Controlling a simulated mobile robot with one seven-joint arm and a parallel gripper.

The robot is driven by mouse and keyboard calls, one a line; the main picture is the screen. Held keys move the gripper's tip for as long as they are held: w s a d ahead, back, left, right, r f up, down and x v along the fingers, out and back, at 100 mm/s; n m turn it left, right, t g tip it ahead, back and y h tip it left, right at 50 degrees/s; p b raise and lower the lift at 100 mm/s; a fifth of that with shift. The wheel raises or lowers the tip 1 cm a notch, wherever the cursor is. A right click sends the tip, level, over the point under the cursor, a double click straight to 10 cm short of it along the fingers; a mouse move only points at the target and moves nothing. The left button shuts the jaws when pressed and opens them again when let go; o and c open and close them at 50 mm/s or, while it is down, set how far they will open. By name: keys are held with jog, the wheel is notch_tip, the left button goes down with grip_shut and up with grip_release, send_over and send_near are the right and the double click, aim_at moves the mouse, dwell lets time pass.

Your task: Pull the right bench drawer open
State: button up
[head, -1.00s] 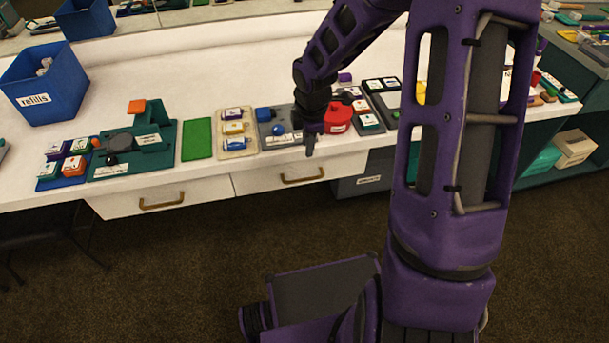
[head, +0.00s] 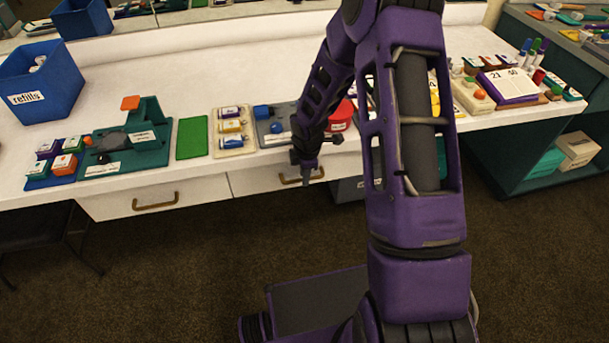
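The right bench drawer (head: 252,182) is a white front under the bench top, flush with the bench and closed. Its brown bar handle (head: 290,181) is partly hidden by my gripper. My gripper (head: 306,181) points down in front of the drawer, at the right part of the handle. It overlaps the handle in the picture; I cannot tell whether it touches it. The fingers are small and dark, so their opening does not show. The left drawer (head: 115,203), also closed, has a similar handle (head: 155,201).
On the bench (head: 185,85) stand a blue refills bin (head: 40,80), a teal fixture (head: 145,135), a green mat (head: 192,138), a beige tray (head: 233,150) and a red round container (head: 341,118). Teal shelving (head: 560,165) stands at the right. The floor before the drawers is open.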

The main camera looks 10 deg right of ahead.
grip_shut()
dwell(1.4)
